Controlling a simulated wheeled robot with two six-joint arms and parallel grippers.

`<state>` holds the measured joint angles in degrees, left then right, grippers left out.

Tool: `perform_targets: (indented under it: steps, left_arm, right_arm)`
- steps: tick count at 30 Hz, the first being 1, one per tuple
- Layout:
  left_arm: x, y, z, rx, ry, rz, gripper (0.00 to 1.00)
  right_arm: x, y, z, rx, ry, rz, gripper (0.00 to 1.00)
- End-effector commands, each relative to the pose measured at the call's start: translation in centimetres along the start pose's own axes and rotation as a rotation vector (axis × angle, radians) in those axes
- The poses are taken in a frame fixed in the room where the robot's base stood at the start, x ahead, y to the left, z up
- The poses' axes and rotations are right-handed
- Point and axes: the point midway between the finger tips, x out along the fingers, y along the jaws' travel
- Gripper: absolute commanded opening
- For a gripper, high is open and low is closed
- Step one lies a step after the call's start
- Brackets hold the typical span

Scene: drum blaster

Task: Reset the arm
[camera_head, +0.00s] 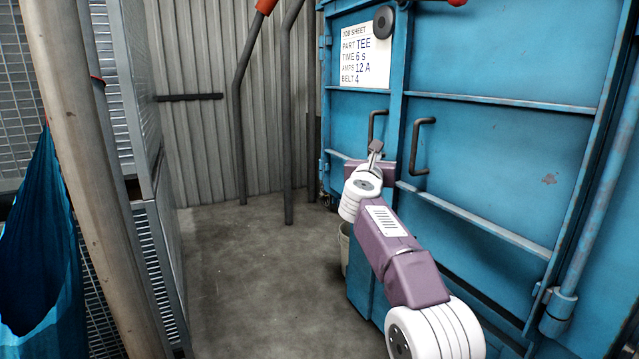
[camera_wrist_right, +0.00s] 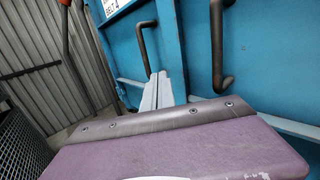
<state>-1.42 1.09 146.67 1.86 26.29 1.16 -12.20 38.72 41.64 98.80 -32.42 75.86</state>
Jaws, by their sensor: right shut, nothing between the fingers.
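My right arm reaches up from the lower right in the head view. Its gripper (camera_head: 375,147) is shut and empty, with its fingers together in front of the blue cabinet door (camera_head: 490,150). In the right wrist view the shut fingers (camera_wrist_right: 156,92) point toward the blue doors, just beside a dark door handle (camera_wrist_right: 146,48). I cannot tell whether the fingertips touch anything. My left gripper is not in view.
Two dark handles, the left one (camera_head: 376,124) and the right one (camera_head: 421,146), stick out from the doors. A job sheet (camera_head: 364,57) hangs on the left door. A pale bucket (camera_head: 345,248) stands behind my arm. The grey floor (camera_head: 250,280) at centre left is open.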

Motion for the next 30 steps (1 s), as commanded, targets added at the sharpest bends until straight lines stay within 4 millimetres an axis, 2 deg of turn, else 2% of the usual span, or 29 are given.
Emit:
perform_targets:
  steps: [1,5,8,11,12,14,15,17,18,21,24,27,30]
  left_arm:
    - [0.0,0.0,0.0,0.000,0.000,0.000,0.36]
    - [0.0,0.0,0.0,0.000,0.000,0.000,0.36]
    - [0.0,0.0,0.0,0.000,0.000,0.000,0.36]
    - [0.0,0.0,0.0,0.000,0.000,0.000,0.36]
    - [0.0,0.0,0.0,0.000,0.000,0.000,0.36]
    - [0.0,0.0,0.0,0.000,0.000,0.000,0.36]
    - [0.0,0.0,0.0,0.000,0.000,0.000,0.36]
    - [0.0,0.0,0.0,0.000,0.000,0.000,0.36]
    - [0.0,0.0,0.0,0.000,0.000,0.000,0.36]
    - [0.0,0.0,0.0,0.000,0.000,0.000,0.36]
    - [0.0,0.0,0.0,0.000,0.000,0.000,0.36]
    - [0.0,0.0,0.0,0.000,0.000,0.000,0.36]
    - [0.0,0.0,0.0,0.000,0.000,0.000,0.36]
  right_arm:
    - [-0.3,-1.3,0.1,-0.064,0.003,-0.006,0.00]
    - [-1.5,-3.4,-0.9,-0.346,0.011,0.030,0.00]
    - [-3.3,-3.9,-3.9,-0.663,0.037,0.124,0.00]
    - [-6.9,-3.9,-10.0,-1.070,0.081,0.311,0.00]
    - [-9.0,-3.8,-13.2,-1.242,0.099,0.415,0.00]
    - [-12.3,-4.0,-17.9,-1.461,0.117,0.575,0.00]
    - [-14.7,-4.2,-20.9,-1.590,0.122,0.687,0.00]
    - [-18.5,-4.8,-25.1,-1.761,0.122,0.860,0.00]
    - [-21.0,-5.3,-27.7,-1.859,0.115,0.978,0.00]
    - [-27.2,-7.0,-33.1,-2.052,0.075,1.269,0.00]
    - [-32.7,-8.7,-37.0,-2.179,0.009,1.537,0.00]
    - [-37.5,-10.7,-39.9,-2.256,-0.077,1.795,0.00]
    - [-41.9,-12.9,-41.8,-2.309,-0.214,2.065,0.00]
